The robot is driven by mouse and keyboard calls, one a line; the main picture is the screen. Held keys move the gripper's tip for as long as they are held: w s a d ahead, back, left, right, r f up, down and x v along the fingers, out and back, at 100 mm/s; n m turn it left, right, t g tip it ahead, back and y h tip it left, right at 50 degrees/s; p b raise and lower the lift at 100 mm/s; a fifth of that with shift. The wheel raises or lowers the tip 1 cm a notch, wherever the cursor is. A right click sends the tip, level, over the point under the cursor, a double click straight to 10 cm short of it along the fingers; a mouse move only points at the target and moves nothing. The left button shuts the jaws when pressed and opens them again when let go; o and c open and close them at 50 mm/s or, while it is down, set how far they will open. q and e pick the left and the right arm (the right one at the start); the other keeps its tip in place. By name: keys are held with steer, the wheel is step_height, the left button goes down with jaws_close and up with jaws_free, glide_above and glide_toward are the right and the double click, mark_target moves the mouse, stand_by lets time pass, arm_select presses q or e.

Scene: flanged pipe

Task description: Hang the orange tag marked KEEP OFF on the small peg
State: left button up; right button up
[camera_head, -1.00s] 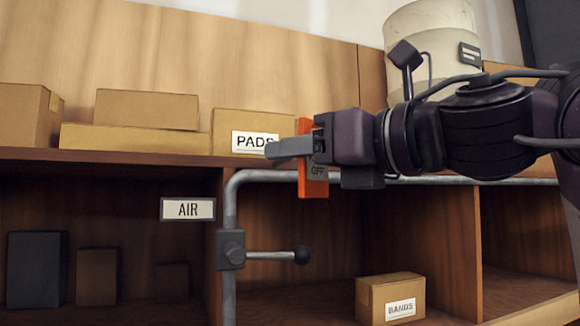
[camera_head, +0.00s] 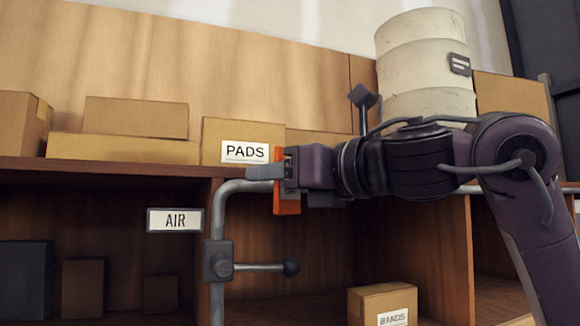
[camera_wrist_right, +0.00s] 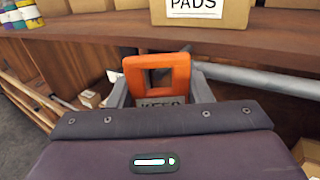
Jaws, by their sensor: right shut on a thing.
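The orange tag (camera_head: 287,209) is held upright in my right gripper (camera_head: 277,174), in front of the shelf edge and near the horizontal pipe. In the right wrist view the tag (camera_wrist_right: 180,66) shows its square opening above the grip, and part of the word KEEP below it. The grey fingers of my right gripper (camera_wrist_right: 160,92) stand on both sides of it. The pipe (camera_head: 219,255) carries a valve body (camera_head: 217,261) with a ball-ended lever (camera_head: 260,267) sticking out to the right, below the tag. I cannot make out a separate small peg. My left gripper is not in view.
A PADS box (camera_head: 226,131) stands on the shelf behind the tag, with other boxes (camera_head: 140,117) to its left. An AIR sign (camera_head: 175,220) is left of the pipe. A BANDS box (camera_head: 372,300) sits in the lower compartment. A pale drum (camera_head: 425,58) stands behind my right arm.

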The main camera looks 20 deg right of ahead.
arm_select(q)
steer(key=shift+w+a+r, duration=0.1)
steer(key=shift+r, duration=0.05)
arm_select(e)
steer(key=w, duration=0.3)
steer(key=shift+a+f, duration=0.25)
steer(key=shift+a, duration=0.05)
steer(key=shift+w, duration=0.1)
stand_by(0.6)
steer(key=o, duration=0.8)
steer(key=shift+f, duration=0.1)
steer(key=shift+c, duration=0.2)
steer(key=shift+o, duration=1.1)
steer(key=shift+a, duration=0.15)
steer(key=shift+o, duration=0.3)
steer(key=shift+s+a, duration=0.2)
steer(key=shift+s, duration=0.1)
